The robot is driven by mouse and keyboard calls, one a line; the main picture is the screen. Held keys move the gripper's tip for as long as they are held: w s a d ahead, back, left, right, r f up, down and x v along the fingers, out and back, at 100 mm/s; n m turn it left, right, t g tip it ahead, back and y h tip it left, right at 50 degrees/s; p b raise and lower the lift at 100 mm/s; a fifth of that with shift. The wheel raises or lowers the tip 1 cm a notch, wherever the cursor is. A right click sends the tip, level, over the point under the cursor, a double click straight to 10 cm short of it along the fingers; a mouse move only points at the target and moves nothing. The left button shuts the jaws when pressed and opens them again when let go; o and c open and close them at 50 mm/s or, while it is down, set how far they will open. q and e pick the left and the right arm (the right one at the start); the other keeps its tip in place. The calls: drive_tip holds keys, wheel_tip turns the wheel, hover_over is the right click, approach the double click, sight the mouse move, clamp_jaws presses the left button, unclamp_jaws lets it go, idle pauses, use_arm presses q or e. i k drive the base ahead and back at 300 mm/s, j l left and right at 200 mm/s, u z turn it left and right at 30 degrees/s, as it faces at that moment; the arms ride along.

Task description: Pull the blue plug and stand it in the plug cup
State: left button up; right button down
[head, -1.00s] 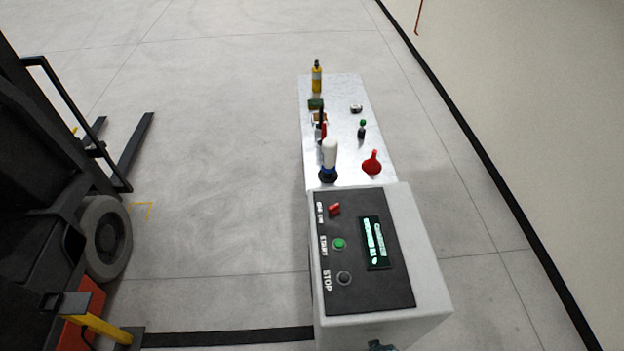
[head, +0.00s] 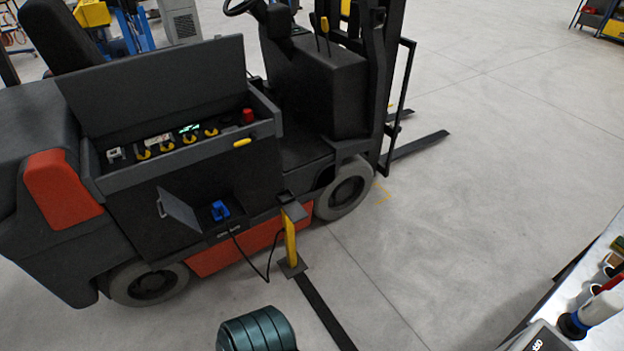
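The blue plug (head: 220,210) sits in a dark recess low on the side of the forklift (head: 200,130), with an open grey flap (head: 181,208) to its left. It looks seated there, though its lower part is hidden.
A yellow post (head: 290,240) with a black cable (head: 255,272) stands on the floor right of the plug. An open control box (head: 185,140) is above it.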

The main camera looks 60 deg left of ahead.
sight(217, 205)
drive_tip(key=k+j+u, duration=0.3)
drive_tip(key=j+u, duration=0.25)
drive_tip(key=u, duration=2.05)
drive_tip(key=i+u, duration=0.1)
drive_tip(key=u, duration=0.3)
drive_tip(key=l+u, duration=0.15)
drive_tip(key=u, duration=0.2)
drive_tip(key=i+l+u, duration=0.1)
drive_tip(key=u, duration=0.3)
drive_tip(key=l+u, duration=0.15)
drive_tip(key=u, duration=0.2)
drive_tip(key=l+u, duration=0.3)
drive_tip(key=l, duration=0.9)
drive_tip(key=l+u, duration=0.3)
drive_tip(key=l, duration=0.9)
